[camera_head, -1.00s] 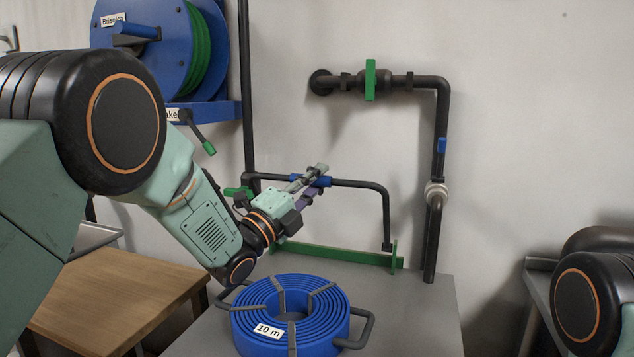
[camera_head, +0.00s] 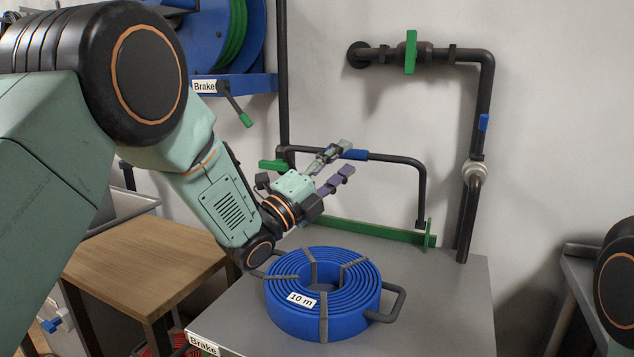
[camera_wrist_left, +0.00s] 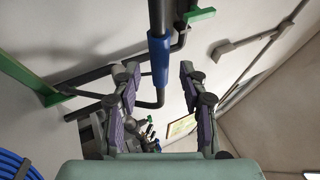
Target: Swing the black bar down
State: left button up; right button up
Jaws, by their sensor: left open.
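The black bar (camera_head: 392,159) is a bent tube with a blue sleeve (camera_head: 354,154), raised above a green rail (camera_head: 370,231) on the grey bench. My left gripper (camera_head: 341,163) is open and empty, with its fingers beside the left end of the sleeve. In the left wrist view the bar's blue sleeve (camera_wrist_left: 159,60) runs between the two spread fingers of the left gripper (camera_wrist_left: 158,70). I cannot tell whether either finger touches it. My right gripper is out of view; only part of my right arm shows at the right edge.
A coiled blue hose (camera_head: 335,324) labelled 10 m lies on the grey bench (camera_head: 445,300) below the gripper. Black wall pipes with a green handle (camera_head: 411,52) stand behind. A hose reel (camera_head: 262,40) hangs at upper left. A wooden table (camera_head: 140,258) stands at left.

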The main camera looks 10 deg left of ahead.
pick_arm(q)
jog(key=v, duration=0.8)
jog(key=shift+s, duration=0.25)
jog(key=shift+a, duration=0.15)
